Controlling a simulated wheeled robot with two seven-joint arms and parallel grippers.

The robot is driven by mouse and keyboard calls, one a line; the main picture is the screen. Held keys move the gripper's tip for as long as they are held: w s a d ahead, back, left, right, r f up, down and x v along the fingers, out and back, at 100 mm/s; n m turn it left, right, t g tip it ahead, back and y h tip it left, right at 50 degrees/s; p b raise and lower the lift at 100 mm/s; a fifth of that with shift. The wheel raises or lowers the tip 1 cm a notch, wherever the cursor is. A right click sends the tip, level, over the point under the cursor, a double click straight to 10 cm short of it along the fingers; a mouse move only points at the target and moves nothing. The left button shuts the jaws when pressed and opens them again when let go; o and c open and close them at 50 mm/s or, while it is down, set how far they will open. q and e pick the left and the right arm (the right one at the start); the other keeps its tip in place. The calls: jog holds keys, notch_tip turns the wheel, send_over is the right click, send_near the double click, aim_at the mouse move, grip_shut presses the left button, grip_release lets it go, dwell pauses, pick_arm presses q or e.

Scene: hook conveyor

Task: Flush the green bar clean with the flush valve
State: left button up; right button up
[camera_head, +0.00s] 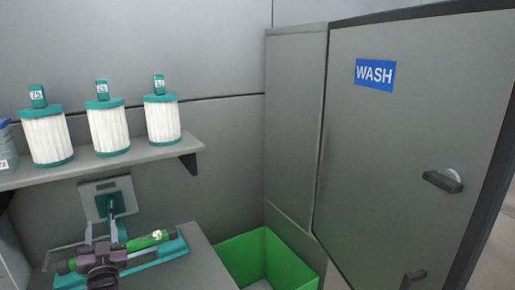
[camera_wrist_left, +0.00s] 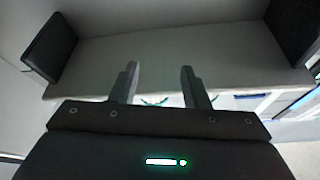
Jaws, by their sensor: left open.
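The green bar (camera_head: 142,242) lies along a teal cradle (camera_head: 176,247) on the grey bench at lower left in the head view. A pale patch shows near its right end. A dark purple-grey clamp-like part (camera_head: 101,257) sits across the bar's left part and hides some of it. Behind it, a wall plate (camera_head: 126,186) carries a teal lever-like fitting (camera_head: 110,205); I cannot tell whether this is the flush valve. My left gripper (camera_wrist_left: 158,68) is open in the left wrist view, with nothing between its fingers. I cannot make it out surely in the head view.
Filter cartridges (camera_head: 108,128) stand on a wall shelf (camera_head: 150,156) above the bench. A green bin (camera_head: 256,250) stands right of the bench. A grey cabinet (camera_head: 385,150) marked WASH is at right, its door closed. The wrist view shows a pale surface (camera_wrist_left: 170,50) between dark blocks.

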pick_arm(q)
jog(key=s+d+f+m+g+h, duration=0.2)
jog(key=s+d+f+g+h, duration=0.6)
jog(key=s+d+f, duration=0.45)
jog(key=s+d+f+m+g+h, duration=0.1)
jog(key=s+d+f+g, duration=0.15)
jog(key=s, duration=0.45)
jog(key=s+d+f+g, duration=0.1)
jog(key=s+d+g, duration=0.25)
jog(key=s, duration=0.35)
jog(key=s+d+f+m+g+h, duration=0.1)
jog(key=s+d+f+g, duration=0.15)
jog(key=s, duration=0.45)
notch_tip(320, 180, down, 29)
jog(key=g+b, duration=0.1)
jog(key=b, duration=0.2)
jog(key=s+a+f+g+b, duration=0.1)
jog(key=s+a+f+b, duration=0.1)
jog(key=s+f, duration=1.9)
notch_tip(320, 180, down, 3)
jog(key=shift+s+a+r+m+g+b, duration=0.15)
jog(key=shift+a+m+g+b, duration=0.2)
jog(key=shift+a, duration=0.2)
pick_arm(e)
jog(key=f, duration=0.5)
jog(key=shift+w+a+f, duration=0.15)
jog(key=shift+a+f, duration=0.1)
jog(key=shift+f, duration=0.15)
jog(key=shift+d, duration=0.1)
